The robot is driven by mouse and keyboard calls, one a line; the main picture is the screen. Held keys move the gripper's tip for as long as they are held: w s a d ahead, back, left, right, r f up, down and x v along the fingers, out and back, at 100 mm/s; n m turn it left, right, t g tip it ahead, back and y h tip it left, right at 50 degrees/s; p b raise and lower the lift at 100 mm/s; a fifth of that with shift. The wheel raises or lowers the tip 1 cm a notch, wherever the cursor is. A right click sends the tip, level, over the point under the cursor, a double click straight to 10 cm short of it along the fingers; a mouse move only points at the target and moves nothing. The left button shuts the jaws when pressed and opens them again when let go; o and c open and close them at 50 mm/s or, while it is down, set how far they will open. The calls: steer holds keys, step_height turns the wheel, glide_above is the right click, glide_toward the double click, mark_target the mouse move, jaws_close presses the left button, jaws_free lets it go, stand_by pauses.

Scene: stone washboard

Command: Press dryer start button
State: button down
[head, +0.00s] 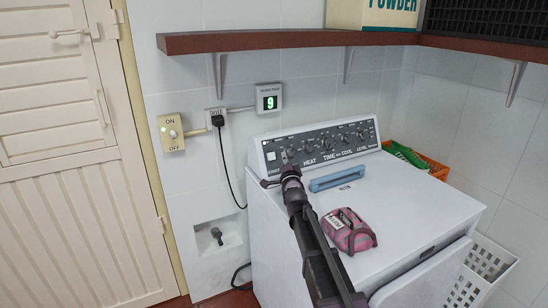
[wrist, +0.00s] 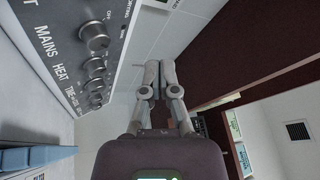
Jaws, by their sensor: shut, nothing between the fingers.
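The dryer (head: 415,205) is white with a dark control panel (head: 330,146) along its back. The start button (head: 271,157) is a small white square at the panel's left end, above the label's first word. My gripper (head: 286,160) is shut and empty, in front of the panel just right of the button. In the wrist view my gripper (wrist: 160,66) has its fingertips together, pointing past the panel (wrist: 70,42) toward the wall. The panel's knobs are left of the fingers there, and the button itself is out of that view. I cannot tell whether the fingertips touch the panel.
A blue bar-shaped item (head: 337,179) and a pink bag (head: 348,231) lie on the dryer top, close to my arm. A brown shelf (head: 290,39) hangs above. The wall switch (head: 171,132) and display (head: 269,97) are left of and above the panel.

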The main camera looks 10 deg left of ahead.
mark_target(272, 154)
steer(key=shift+w+f, duration=0.1)
steer(key=shift+w, duration=0.1)
steer(key=shift+w+a+f+b, duration=0.55)
steer(key=shift+w+a, duration=0.1)
steer(key=shift+w, duration=0.25)
steer(key=shift+w+a+f+b, duration=0.5)
steer(key=shift+w+a+b, duration=0.15)
steer(key=shift+w, duration=0.3)
steer(key=shift+w+a+f+b, duration=0.55)
steer(key=shift+w+a, duration=0.1)
steer(key=shift+w, duration=0.25)
steer(key=shift+w+a+f, duration=0.15)
steer(key=shift+w+a, duration=0.1)
steer(key=shift+w, duration=0.05)
steer(key=shift+w+a+f+b, duration=0.25)
steer(key=shift+w+a+b, duration=0.1)
steer(key=shift+w, duration=0.15)
steer(key=shift+w+a+f+b, duration=0.25)
steer(key=shift+w+a+b, duration=0.05)
steer(key=shift+w, duration=0.15)
stand_by(1.4)
steer(key=shift+s+d+r, duration=0.1)
steer(key=shift+s, duration=0.05)
steer(key=shift+s+d+r+p, duration=0.4)
steer(key=shift+s+d+p, duration=0.15)
steer(key=shift+s, duration=0.2)
stand_by(0.4)
